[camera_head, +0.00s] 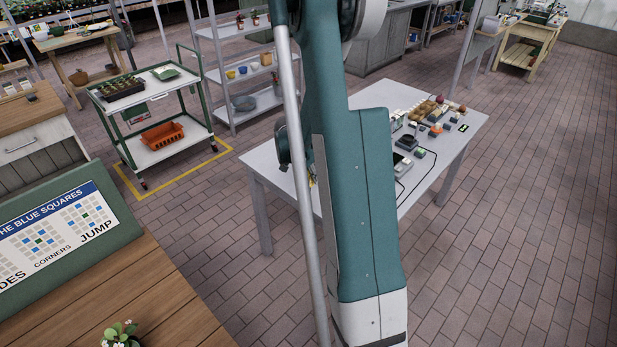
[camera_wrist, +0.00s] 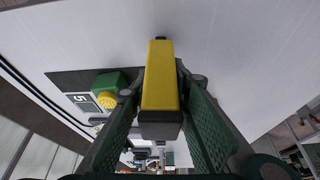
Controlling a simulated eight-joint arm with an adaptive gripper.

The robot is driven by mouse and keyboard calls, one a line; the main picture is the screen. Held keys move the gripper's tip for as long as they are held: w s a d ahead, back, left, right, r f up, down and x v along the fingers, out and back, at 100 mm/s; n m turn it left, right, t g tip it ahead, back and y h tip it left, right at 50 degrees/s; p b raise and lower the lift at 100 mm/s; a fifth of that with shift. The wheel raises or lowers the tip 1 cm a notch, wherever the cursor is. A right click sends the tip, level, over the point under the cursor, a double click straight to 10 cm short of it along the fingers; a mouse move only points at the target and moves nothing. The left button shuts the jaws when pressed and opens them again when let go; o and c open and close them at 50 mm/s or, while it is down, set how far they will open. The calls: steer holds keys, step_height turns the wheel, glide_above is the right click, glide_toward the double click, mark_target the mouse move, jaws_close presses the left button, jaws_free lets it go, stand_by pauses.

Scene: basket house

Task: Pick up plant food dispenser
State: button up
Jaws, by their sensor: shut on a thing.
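In the wrist view, a yellow-topped block with a dark grey body (camera_wrist: 160,85) sits between the two green-padded fingers of my gripper (camera_wrist: 162,95). The fingers are shut on its sides. It fits the plant food dispenser, though no label on it can be read. In the head view, my arm hides most of the gripper and the held thing at the left part of a white table (camera_head: 262,168). Whether the block touches the table is unclear.
In the wrist view, a green box with a yellow knob (camera_wrist: 107,92) is close left of the gripper. The table's right side holds several small items, including a green-lit device (camera_head: 420,152). A wheeled cart (camera_head: 160,150) stands left of the table. Brick floor lies open to the right.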

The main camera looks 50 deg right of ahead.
steer(key=shift+r, duration=0.15)
step_height(320, 180, up, 10)
steer(key=p, duration=0.1)
stand_by(0.7)
